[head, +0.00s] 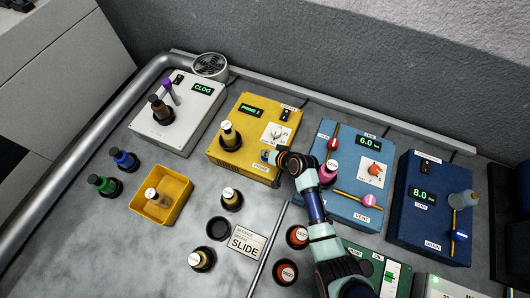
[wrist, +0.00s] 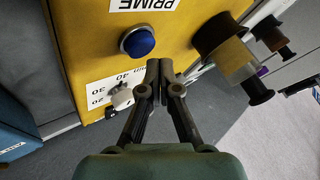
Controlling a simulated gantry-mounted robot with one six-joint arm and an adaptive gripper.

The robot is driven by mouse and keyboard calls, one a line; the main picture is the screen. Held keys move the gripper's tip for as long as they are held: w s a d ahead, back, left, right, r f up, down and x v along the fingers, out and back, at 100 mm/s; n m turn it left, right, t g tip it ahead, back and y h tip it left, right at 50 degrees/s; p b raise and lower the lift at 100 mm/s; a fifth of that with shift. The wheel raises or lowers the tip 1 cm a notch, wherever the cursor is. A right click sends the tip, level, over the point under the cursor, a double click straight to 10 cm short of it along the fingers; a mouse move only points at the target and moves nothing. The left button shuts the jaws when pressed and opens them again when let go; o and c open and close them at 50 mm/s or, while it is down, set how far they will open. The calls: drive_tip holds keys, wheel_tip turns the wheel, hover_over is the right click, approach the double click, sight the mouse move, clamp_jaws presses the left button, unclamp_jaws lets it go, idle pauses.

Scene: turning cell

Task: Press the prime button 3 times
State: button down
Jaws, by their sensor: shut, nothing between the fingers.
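The yellow box (head: 228,157) stands on the bench with a small green-lit display (head: 251,110) that seems to read PRIME 1. I cannot tell the gap between fingertips and panel. In the head view my gripper (head: 271,156) is over the box's front right part and covers much of the button area.
A white dial (head: 275,134) and a dark-based bottle (head: 230,135) stand on the yellow box close to my gripper. A blue box (head: 340,198) with valve levers is right of it, and a grey box (head: 187,125) left. A yellow tray (head: 180,187) and several bottles stand in front.

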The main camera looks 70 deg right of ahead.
wheel_tip(320, 180, up, 5)
drive_tip(key=p, duration=0.5)
drive_tip(key=shift+r, duration=0.1)
idle(1.9)
